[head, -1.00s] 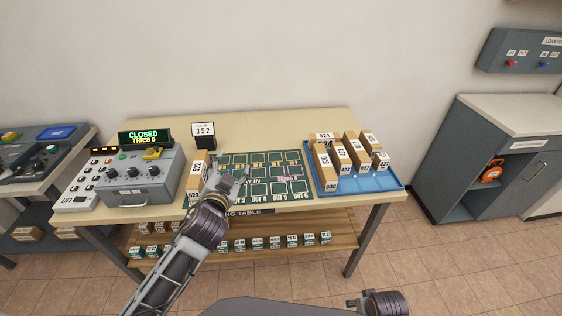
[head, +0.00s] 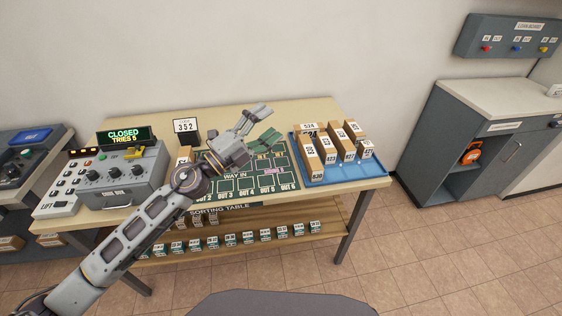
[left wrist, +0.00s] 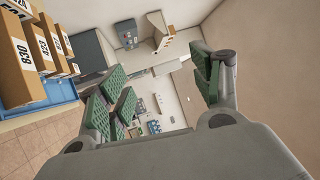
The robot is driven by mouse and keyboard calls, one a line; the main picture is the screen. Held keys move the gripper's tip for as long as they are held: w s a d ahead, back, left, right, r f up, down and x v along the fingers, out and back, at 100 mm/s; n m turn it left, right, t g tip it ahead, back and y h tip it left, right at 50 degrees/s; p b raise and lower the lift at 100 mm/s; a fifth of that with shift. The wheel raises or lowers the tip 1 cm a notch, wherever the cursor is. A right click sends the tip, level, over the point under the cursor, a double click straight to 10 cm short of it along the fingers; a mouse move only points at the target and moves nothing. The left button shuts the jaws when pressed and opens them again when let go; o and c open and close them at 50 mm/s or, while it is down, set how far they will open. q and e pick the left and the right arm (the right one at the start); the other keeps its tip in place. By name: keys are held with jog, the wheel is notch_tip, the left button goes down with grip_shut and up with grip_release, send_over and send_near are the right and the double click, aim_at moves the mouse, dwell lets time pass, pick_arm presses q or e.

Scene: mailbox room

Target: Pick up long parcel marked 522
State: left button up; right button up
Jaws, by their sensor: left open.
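A tan parcel (head: 184,155) stands on the table left of the green mat. My left arm hides most of it and its number cannot be read now; in the earlier head frame its label looks like 522. My left gripper (head: 262,126) is open and empty above the mat's back right part, right of that parcel and short of the blue tray. In the left wrist view its green-padded fingers (left wrist: 163,84) are spread with nothing between them. My right gripper is out of view.
The blue tray (head: 347,174) holds several tan parcels, one labelled 830 (left wrist: 22,55). A 352 sign (head: 186,126) stands behind the hidden parcel. A grey control box (head: 127,180) reading CLOSED is at the left. The green mat (head: 228,186) holds a pink slip.

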aim_at(180, 165)
pick_arm(q)
jog(key=w+a+f+m+g+y, duration=0.2)
jog(key=a+f+m+g+y, duration=0.4)
jog(key=f+m+g, duration=0.45)
jog(key=w+a+f+n+y, duration=0.1)
jog(key=a+y, duration=0.4)
jog(key=a, duration=0.8)
jog(key=w+a+f+n+y, duration=0.1)
jog(key=a+n+y, duration=0.2)
jog(key=a, duration=1.1)
jog(key=y, duration=0.3)
jog(key=shift+t, duration=0.35)
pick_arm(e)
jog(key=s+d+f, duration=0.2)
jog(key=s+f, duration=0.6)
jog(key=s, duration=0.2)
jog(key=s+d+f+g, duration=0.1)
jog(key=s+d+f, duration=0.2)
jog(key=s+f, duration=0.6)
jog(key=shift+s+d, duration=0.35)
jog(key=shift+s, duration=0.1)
pick_arm(q)
jog(key=shift+w+d, duration=0.1)
